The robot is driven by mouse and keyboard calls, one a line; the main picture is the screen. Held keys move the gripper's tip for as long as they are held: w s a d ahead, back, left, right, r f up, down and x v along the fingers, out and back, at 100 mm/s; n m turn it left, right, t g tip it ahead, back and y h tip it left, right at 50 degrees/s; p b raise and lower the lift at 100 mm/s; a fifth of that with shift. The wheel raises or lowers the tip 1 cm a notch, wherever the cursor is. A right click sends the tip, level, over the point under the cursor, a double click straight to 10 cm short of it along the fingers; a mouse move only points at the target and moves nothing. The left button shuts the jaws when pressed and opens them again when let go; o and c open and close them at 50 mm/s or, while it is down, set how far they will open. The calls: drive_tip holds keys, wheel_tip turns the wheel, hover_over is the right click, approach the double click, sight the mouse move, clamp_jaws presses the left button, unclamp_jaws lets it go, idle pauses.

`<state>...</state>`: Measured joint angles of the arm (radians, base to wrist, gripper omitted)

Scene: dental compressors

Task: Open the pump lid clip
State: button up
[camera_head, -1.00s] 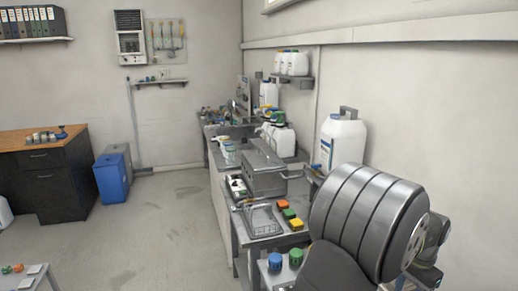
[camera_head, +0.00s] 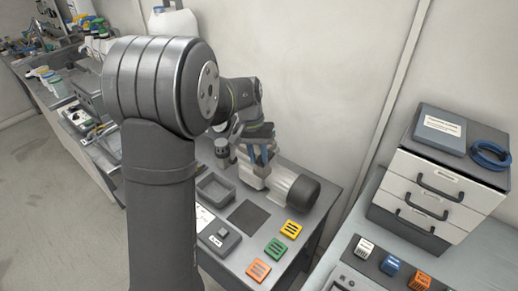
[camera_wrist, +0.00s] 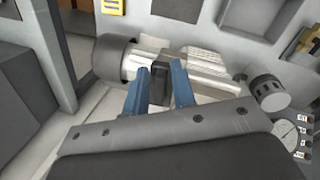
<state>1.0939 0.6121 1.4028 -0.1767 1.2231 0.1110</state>
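The pump (camera_head: 284,184) lies on the grey workbench, with a silver body and a black rounded end cap at its right. In the wrist view the pump (camera_wrist: 195,72) lies across the upper middle, with the dark cap at the left. A small dark block, which looks like the lid clip (camera_wrist: 159,75), sits on the body. My gripper (camera_wrist: 159,78) has two blue fingers, apart, one on each side of the clip. I cannot tell whether they touch it. In the head view my gripper (camera_head: 260,160) is over the pump's left part, partly hiding it.
A grey tray (camera_head: 215,189), a dark square pad (camera_head: 248,217) and yellow, green and orange blocks (camera_head: 277,249) are on the bench. A gauge (camera_wrist: 287,133) and dark knob (camera_wrist: 268,92) stand near the pump. A drawer cabinet (camera_head: 435,190) stands at the right.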

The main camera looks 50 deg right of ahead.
drive_tip(key=a+f+n+g+h, duration=0.45)
drive_tip(key=a+n+g, duration=0.4)
drive_tip(key=n, duration=0.35)
drive_tip(key=w+a+r+n+t+h, duration=0.25)
drive_tip(key=w+n+h, duration=0.55)
drive_tip(key=n+h, duration=0.4)
drive_tip(key=shift+n+g+y, duration=0.4)
drive_tip(key=shift+n+y, duration=0.05)
drive_tip(key=shift+n, duration=0.05)
drive_tip(key=x, duration=1.7)
drive_tip(key=shift+s+a+r, duration=0.1)
drive_tip(key=shift+r, duration=0.05)
